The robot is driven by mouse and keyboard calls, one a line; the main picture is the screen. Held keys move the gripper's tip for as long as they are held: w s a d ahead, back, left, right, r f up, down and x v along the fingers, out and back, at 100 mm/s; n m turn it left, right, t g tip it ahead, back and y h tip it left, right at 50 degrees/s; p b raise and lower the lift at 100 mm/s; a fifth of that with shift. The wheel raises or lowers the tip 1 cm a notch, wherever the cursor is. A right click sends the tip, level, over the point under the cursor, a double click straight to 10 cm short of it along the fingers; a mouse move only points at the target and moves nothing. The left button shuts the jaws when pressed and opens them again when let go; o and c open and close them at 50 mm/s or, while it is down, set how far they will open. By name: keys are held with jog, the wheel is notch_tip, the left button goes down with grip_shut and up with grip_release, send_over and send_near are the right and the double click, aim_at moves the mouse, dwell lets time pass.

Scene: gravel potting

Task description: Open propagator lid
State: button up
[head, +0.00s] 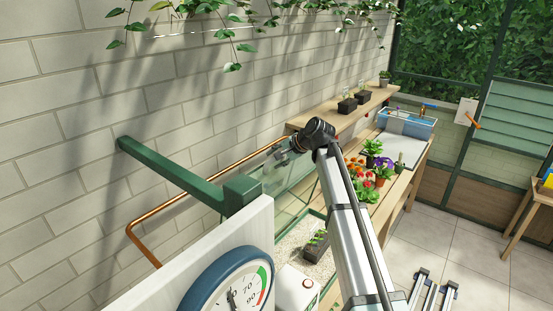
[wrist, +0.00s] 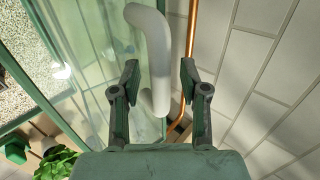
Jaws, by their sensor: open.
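The propagator's glass lid (head: 286,186) stands raised on edge near the wall, over a green-framed box with a pale gravel bed (head: 294,236). In the wrist view the lid's clear pane (wrist: 95,70) fills the left side. A white curved handle (wrist: 154,50) stands out from it and runs between my fingers. My gripper (wrist: 158,82) is open, with one finger on each side of the handle and a gap visible on both sides. In the head view my gripper (head: 281,158) is at the lid's upper edge, small and partly hidden by my wrist.
Flowering pots (head: 374,172) and a blue bin (head: 407,123) stand farther along the bench. A copper pipe (head: 165,212) runs along the wall. A dial gauge (head: 232,290) is in the foreground.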

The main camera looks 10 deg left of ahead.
jog(key=v, duration=1.2)
jog(key=shift+a, duration=0.1)
